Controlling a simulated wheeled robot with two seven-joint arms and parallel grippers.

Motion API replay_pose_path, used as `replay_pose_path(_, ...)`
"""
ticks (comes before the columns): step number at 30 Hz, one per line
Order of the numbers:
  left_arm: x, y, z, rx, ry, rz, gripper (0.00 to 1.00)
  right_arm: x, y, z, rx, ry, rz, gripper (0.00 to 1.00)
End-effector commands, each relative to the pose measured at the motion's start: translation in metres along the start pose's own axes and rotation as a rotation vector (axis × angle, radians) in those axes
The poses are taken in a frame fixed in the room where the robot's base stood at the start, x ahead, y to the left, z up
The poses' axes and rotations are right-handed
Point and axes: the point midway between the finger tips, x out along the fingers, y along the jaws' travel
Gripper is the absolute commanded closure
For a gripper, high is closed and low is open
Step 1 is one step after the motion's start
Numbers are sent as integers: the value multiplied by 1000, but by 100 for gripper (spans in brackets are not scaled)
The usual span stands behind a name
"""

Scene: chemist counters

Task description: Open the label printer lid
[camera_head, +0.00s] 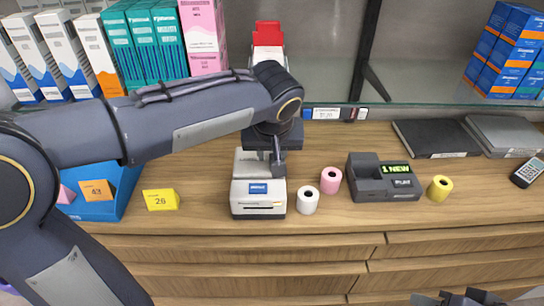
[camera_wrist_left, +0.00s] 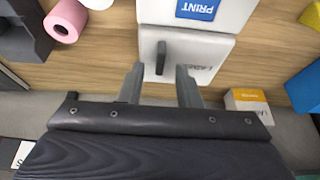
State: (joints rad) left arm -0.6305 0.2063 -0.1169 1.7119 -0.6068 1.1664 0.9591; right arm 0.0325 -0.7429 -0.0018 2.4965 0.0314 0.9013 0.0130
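The label printer (camera_head: 258,197) is a white box with a blue label on its front, standing on the wooden counter. Its lid looks closed. In the left wrist view the printer's pale lid (camera_wrist_left: 205,52) carries a dark upright handle (camera_wrist_left: 161,57). My left gripper (camera_head: 277,160) is over the back right part of the printer, pointing down. In the left wrist view its two fingers (camera_wrist_left: 159,84) are apart, with the handle just beyond and between their tips. I cannot tell whether they touch the printer. Part of my right gripper (camera_head: 460,298) shows at the bottom edge.
A white roll (camera_head: 307,201) and a pink roll (camera_head: 331,181) stand right of the printer. Beyond them are a dark display device (camera_head: 383,178) and a yellow roll (camera_head: 440,188). A glass shelf with boxes overhangs behind.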

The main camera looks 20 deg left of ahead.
Motion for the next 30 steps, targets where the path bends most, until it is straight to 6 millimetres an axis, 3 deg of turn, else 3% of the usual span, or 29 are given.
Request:
replay_pose_path(6,21,0,0,1,-1,0,69,1,0,0,0,0,0,64)
replay_pose_path(14,23,0,0,1,0,1,69,1,0,0,0,0,0,64)
replay_pose_path(22,23,0,0,1,0,1,100,1,0,0,0,0,0,64)
replay_pose_path(30,23,0,0,1,0,2,100,1,0,0,0,0,0,64)
